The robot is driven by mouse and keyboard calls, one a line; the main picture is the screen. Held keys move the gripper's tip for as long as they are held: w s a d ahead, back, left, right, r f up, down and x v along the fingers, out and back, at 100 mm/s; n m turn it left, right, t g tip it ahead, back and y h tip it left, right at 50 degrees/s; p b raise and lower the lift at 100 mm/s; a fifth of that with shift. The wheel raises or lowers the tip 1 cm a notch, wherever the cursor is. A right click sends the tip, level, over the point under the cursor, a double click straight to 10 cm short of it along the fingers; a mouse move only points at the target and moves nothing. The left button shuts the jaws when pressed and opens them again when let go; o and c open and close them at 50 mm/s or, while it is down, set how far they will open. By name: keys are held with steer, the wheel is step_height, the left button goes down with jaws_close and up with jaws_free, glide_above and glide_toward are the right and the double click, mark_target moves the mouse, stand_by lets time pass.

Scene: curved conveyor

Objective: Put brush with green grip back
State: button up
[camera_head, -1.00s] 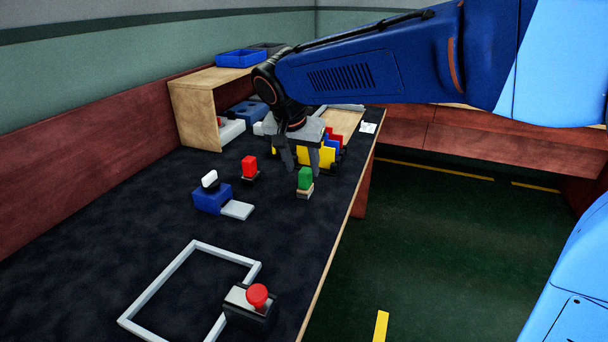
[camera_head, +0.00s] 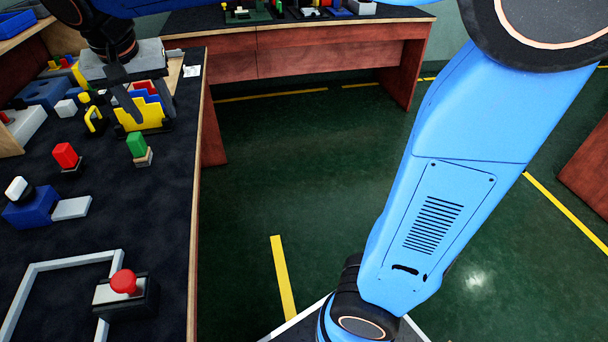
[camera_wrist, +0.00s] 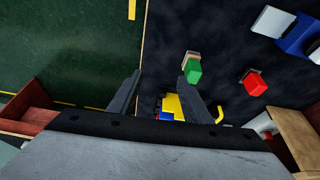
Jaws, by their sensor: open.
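The brush with the green grip (camera_head: 137,146) stands upright on the dark table, its pale tan base down, near the table's right edge. It also shows in the wrist view, with the green grip (camera_wrist: 194,72) just beyond the right fingertip. My gripper (camera_head: 133,108) is open and empty, above the table behind the brush and apart from it. In the wrist view, its two fingers (camera_wrist: 160,77) are spread wide. In the head view, the fingers overlap a yellow, blue and red holder (camera_head: 150,116) behind them.
A brush with a red grip (camera_head: 65,155) stands to the left. A blue block (camera_head: 30,207) with a white-topped piece is nearer. A red push button (camera_head: 124,282) sits by a grey frame (camera_head: 28,287) in front. A yellow hooked piece (camera_head: 93,120) stands behind.

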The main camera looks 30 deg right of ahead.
steer(key=s+d+f+n, duration=0.1)
steer(key=s+d+f, duration=0.1)
steer(key=s+d, duration=0.45)
steer(key=s+d+f, duration=0.2)
steer(key=s+d, duration=0.2)
steer(key=d, duration=0.5)
steer(key=s+d+f+n, duration=0.1)
steer(key=s+d+f, duration=0.3)
steer(key=s+f, duration=0.1)
steer(key=s+d+f+n+y, duration=0.1)
steer(key=s+d+f, duration=0.3)
steer(key=s, duration=0.4)
steer(key=shift+f+t, duration=0.4)
steer(key=shift+f, duration=0.25)
